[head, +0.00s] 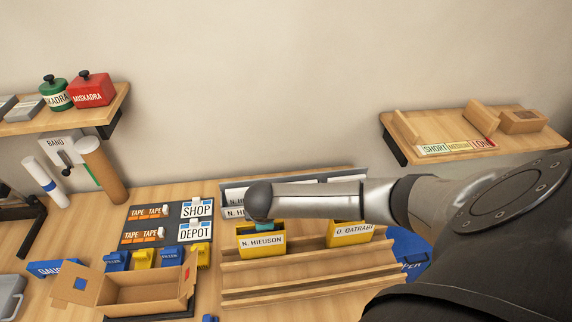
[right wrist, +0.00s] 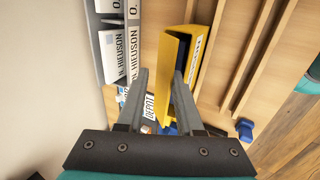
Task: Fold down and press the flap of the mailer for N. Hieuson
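The yellow mailer labelled N. HIEUSON (head: 262,246) stands upright in the wooden rack, with its label facing front. My right gripper (head: 262,222) is directly over its top, and the hand hides much of the upper edge and the flap in the head view. In the right wrist view the two grey fingers (right wrist: 158,75) are apart. The yellow mailer (right wrist: 177,65) shows beyond and between them, close to the right finger, with a raised yellow panel and a dark gap beside its labelled face. I cannot tell whether a finger touches it. My left gripper is not in view.
A second yellow mailer, D. QATRAUL (head: 350,235), stands to the right in the rack (head: 300,270). Grey labelled slots (head: 235,197) lie behind. An open cardboard box (head: 145,290) and a SHOP/DEPOT tape board (head: 165,222) are at left. Two wall shelves (head: 470,128) (head: 108,105) hang above.

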